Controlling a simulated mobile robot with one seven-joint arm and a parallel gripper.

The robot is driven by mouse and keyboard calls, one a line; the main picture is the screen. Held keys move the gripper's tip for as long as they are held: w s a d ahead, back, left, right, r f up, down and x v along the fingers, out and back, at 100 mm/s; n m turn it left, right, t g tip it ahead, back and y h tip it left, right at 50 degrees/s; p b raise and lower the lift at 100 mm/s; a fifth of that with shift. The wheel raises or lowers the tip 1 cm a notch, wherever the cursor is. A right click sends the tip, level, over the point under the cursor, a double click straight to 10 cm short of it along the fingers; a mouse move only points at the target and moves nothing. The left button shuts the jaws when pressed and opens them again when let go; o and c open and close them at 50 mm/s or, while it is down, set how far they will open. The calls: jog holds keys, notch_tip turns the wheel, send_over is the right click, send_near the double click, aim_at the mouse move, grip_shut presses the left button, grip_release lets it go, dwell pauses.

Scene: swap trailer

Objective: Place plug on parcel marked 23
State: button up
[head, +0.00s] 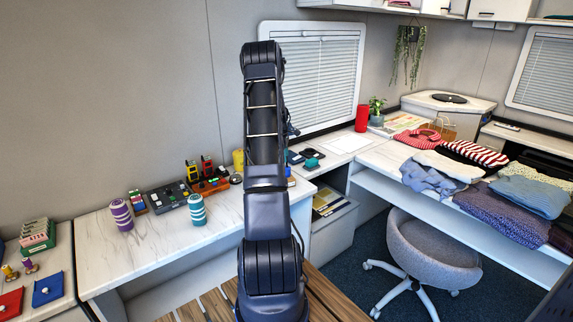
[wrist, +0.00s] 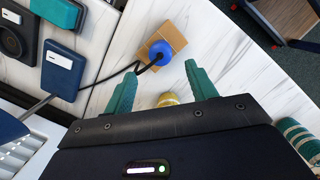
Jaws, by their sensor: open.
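In the wrist view a blue rounded piece with a black cable (wrist: 172,58), which looks like the plug, lies against a small brown cardboard parcel (wrist: 160,34). They overlap in this view, and I cannot tell whether the plug rests on the parcel or beside it. No number can be read on the parcel. My gripper (wrist: 163,78) is open, its two teal fingers wide apart, with the blue piece just beyond the fingertips. Nothing is held. In the head view my arm hides the gripper, and I cannot make out the parcel there.
A yellow cylinder (wrist: 167,99) shows between the fingers. Striped cylinders, one purple (head: 121,215) and one teal (head: 197,210), stand on the marble-look counter (head: 160,240). A blue box with a white label (wrist: 62,70) lies left. A grey chair (head: 432,252) stands right.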

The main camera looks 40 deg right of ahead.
jog(key=s+a+r+m+t, duration=0.1)
jog(key=a+r+m+t, duration=0.1)
jog(key=a+r, duration=1.45)
jog(key=s+a+r+m, duration=0.2)
jog(key=s+a+r, duration=0.5)
jog(key=a+r, duration=0.4)
jog(key=s+a+r+m+t, duration=0.3)
jog(key=s+a+r, duration=0.1)
jog(key=s+a, duration=1.05)
jog(key=s+a+f+m, duration=0.1)
jog(key=s+a, duration=0.3)
jog(key=s, duration=0.2)
jog(key=s+a+f+m+y, duration=0.1)
jog(key=s+a, duration=0.3)
jog(key=s, duration=0.3)
jog(key=shift+s+a+f+t, duration=0.15)
jog(key=shift+f+t, duration=0.25)
